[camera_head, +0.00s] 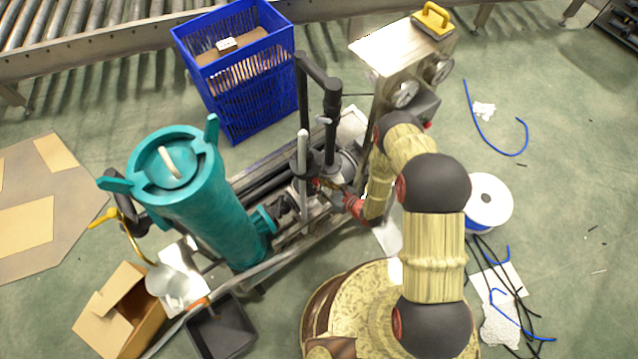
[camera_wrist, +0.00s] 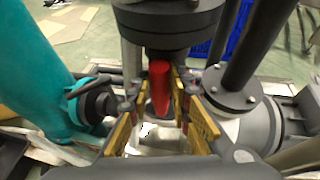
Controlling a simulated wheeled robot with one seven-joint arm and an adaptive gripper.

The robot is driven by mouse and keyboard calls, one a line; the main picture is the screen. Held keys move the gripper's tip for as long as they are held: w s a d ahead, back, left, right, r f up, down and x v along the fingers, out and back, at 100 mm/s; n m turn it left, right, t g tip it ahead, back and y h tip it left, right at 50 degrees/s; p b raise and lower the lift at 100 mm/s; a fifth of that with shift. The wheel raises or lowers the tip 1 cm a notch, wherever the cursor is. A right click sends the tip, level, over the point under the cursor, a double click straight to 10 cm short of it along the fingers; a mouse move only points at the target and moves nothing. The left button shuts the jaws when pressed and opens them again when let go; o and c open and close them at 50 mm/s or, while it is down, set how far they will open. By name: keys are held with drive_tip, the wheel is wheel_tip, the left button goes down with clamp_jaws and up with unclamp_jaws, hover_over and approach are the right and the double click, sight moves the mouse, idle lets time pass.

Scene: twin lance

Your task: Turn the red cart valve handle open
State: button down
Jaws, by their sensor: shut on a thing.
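The red valve handle (camera_wrist: 159,88) shows in the wrist view below a dark round flange, pointing toward the camera. My gripper (camera_wrist: 162,115) has its yellow-padded fingers on either side of the handle and is shut on it. In the head view my gripper (camera_head: 335,190) reaches from the right into the middle of the cart (camera_head: 290,245). The handle itself is mostly hidden there by the gripper and the pipes.
A teal cylinder (camera_head: 205,205) stands at the cart's left. Black upright pipes (camera_head: 331,130) rise close to my gripper. A blue crate (camera_head: 240,95) stands behind. A white cable spool (camera_head: 487,204) and loose cables lie on the floor at right.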

idle(0.3)
drive_tip(key=c, duration=1.7)
unclamp_jaws()
drive_tip(key=shift+o, duration=0.3)
drive_tip(key=v, duration=1.2)
drive_tip(key=shift+f, duration=0.15)
